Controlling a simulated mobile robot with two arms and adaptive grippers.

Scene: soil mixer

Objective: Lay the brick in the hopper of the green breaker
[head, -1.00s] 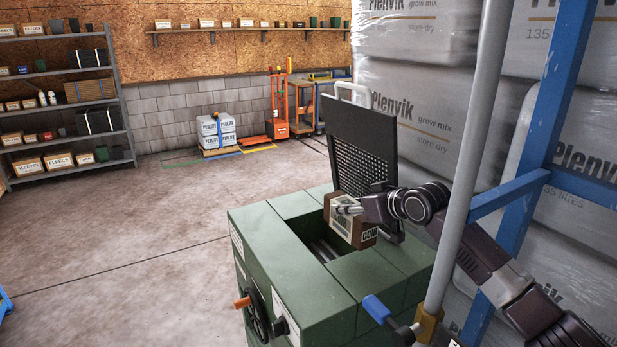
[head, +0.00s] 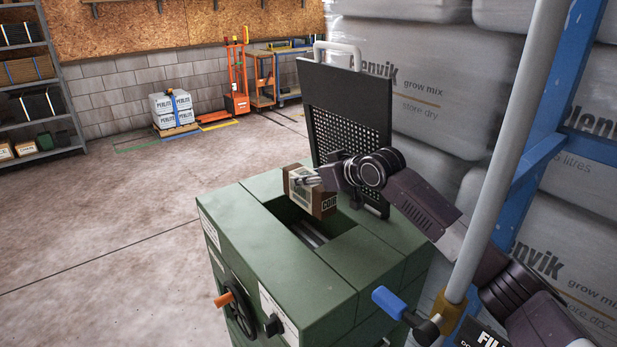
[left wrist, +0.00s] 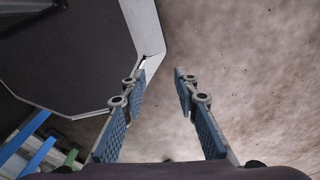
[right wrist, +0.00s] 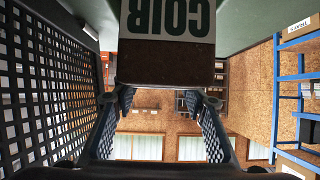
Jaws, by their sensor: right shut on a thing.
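The brick (head: 311,193) is a brown block with a white label reading COIR. My right gripper (head: 312,180) is shut on it and holds it over the hopper opening (head: 300,222) in the top of the green breaker (head: 280,265). In the right wrist view the brick (right wrist: 167,55) sits between the fingertips of my right gripper (right wrist: 160,95). The brick's lower edge hides part of the opening, so I cannot tell how far it reaches in. My left gripper (left wrist: 160,75) is open and empty above the floor in the left wrist view; the head view does not show it.
A black perforated lid (head: 345,120) stands upright behind the opening, close to my right gripper. A grey post (head: 500,170) and blue frame (head: 545,150) stand at right, before wrapped grow mix sacks (head: 430,70). The breaker's front has a handwheel (head: 240,310). Floor at left is clear.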

